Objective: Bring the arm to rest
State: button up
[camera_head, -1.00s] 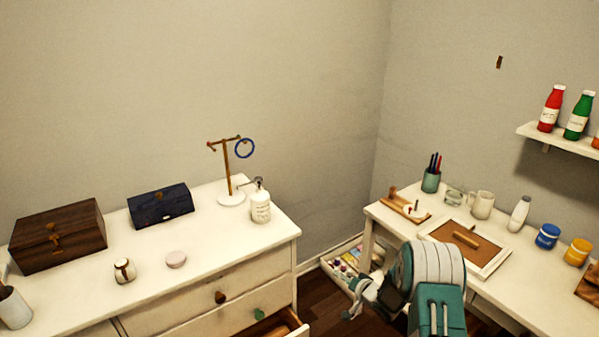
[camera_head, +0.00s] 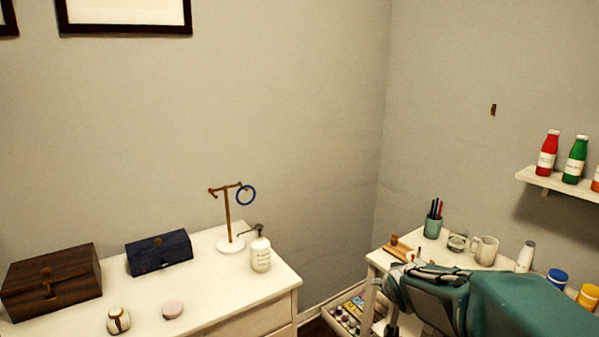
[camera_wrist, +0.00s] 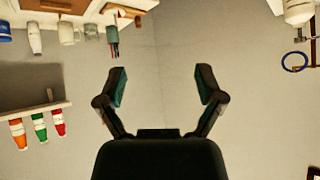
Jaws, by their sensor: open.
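My gripper (camera_wrist: 162,88) shows in the wrist view with its two dark fingers spread apart and nothing between them. Bare wall lies beyond the fingers, and the wrist picture is upside down. In the head view my teal arm (camera_head: 520,300) is at the lower right, in front of the white desk, and hides much of the desk top. My fingers are not clearly visible in the head view.
A white dresser (camera_head: 235,285) at left bears a dark wooden box (camera_head: 50,285), a blue box (camera_head: 160,254), a jewelry stand (camera_head: 228,215) and a pump bottle (camera_head: 261,255). The desk holds a pen cup (camera_head: 433,225) and mugs. A shelf (camera_head: 560,187) holds bottles.

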jog(key=s+a+r+n+g, duration=0.1)
jog(key=s+a+g, duration=0.1)
jog(key=s, duration=1.2)
jog(key=s+a+r+n+g+y, duration=0.1)
jog(key=s+a+r+g, duration=0.1)
jog(key=s, duration=1.3)
jog(key=shift+a+r+n, duration=0.2)
jog(key=shift+r+n, duration=0.05)
jog(key=shift+n, duration=0.05)
jog(key=shift+c, duration=0.4)
